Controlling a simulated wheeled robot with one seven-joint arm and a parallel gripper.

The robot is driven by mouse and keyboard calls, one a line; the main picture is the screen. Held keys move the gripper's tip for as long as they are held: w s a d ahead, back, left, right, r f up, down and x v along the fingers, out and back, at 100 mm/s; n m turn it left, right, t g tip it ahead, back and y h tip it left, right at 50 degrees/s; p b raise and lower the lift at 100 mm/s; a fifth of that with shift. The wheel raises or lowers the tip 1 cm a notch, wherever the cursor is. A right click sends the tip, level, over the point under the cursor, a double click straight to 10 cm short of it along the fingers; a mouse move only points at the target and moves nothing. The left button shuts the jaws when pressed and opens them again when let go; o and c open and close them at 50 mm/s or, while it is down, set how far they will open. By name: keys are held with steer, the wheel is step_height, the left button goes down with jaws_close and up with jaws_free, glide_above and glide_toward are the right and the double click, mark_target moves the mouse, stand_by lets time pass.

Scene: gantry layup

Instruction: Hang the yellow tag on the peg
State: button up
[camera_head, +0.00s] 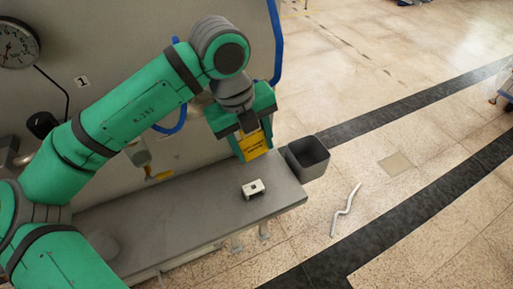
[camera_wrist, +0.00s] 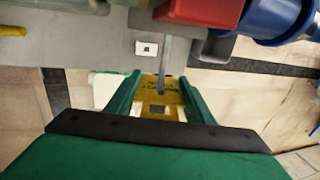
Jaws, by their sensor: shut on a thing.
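My gripper (camera_head: 248,136) is shut on the yellow tag (camera_head: 257,145) and holds it above the right part of the grey bench, in front of the grey panel. In the wrist view the tag (camera_wrist: 171,86) lies between my two green fingers (camera_wrist: 160,80). It carries dark print and a light square opening near my palm. A thin grey bar (camera_wrist: 166,62) runs down the wrist view to the tag's printed area. I cannot tell whether this bar is the peg, or whether it touches the tag. No peg shows clearly in the head view.
The grey bench (camera_head: 215,203) holds a small white box (camera_head: 253,188). A dark open bin (camera_head: 308,157) stands by the bench's right end. A red block (camera_wrist: 200,11) and a blue cylinder (camera_wrist: 272,20) are close in the wrist view. A pale bent strip (camera_head: 345,211) lies on the floor.

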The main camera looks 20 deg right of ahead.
steer(key=shift+w+f, duration=0.3)
steer(key=shift+w, duration=0.6)
steer(key=shift+w+f, duration=0.25)
steer(key=shift+w, duration=0.65)
steer(key=shift+a, duration=0.1)
steer(key=o, duration=1.2)
